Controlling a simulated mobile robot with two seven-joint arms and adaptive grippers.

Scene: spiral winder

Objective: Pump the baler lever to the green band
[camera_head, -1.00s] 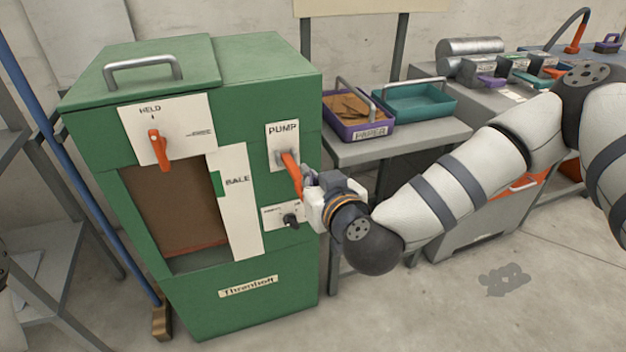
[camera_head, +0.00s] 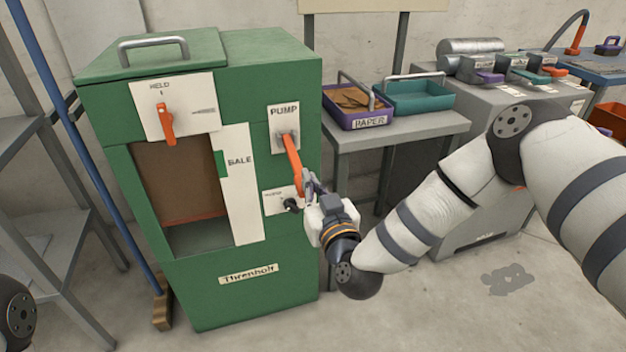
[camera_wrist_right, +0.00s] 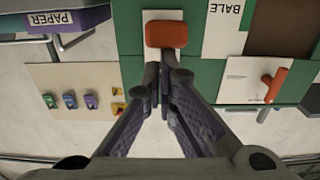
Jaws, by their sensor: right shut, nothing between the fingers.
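The green baler (camera_head: 215,295) stands at left in the head view. Its orange pump lever (camera_head: 293,158) slants down from the white PUMP plate (camera_head: 277,142). The white BALE strip (camera_head: 240,190) has a small green band (camera_head: 221,163) at its left edge. My right gripper (camera_head: 308,178) is shut and empty at the lever's lower end. In the right wrist view the lever's orange end (camera_wrist_right: 166,34) lies just ahead of the closed fingertips (camera_wrist_right: 165,64); whether they touch is unclear. My left gripper is out of view.
The baler also carries an orange HELD handle (camera_head: 166,122) and a small black knob (camera_head: 292,204) below the lever. A side table (camera_head: 425,126) holds a purple PAPER tray (camera_head: 345,120) and a teal tray (camera_head: 430,104). A blue-handled broom (camera_head: 85,150) leans at left.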

